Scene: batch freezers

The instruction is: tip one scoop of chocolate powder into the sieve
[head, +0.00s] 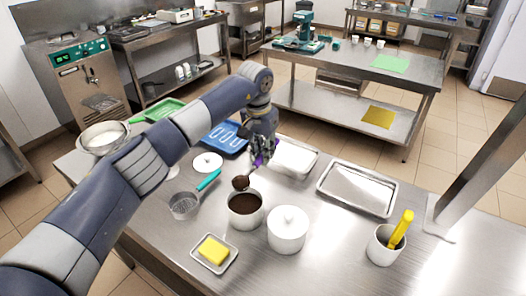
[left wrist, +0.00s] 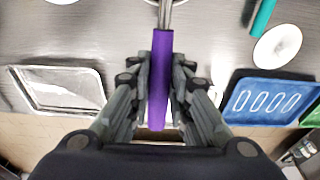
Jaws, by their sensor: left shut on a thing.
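My left gripper (head: 262,158) is shut on the purple handle of a scoop, which also shows in the left wrist view (left wrist: 160,85). The scoop's bowl (head: 240,182) holds a heap of dark brown powder and is just above the open white tub (head: 246,222) of brown powder. I cannot tell whether it touches the tub. The sieve (head: 184,206), a round mesh with a teal handle (head: 209,180), lies on the steel table left of the tub. Only the teal handle (left wrist: 262,17) shows in the left wrist view. My right gripper is not in view.
A lidded white tub (head: 288,236) stands right of the open one. A loose white lid (head: 207,162), a butter dish (head: 215,253), a blue tray (head: 222,139), metal trays (head: 357,189) and a pot with a yellow tool (head: 385,247) surround it. The table's front right is clear.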

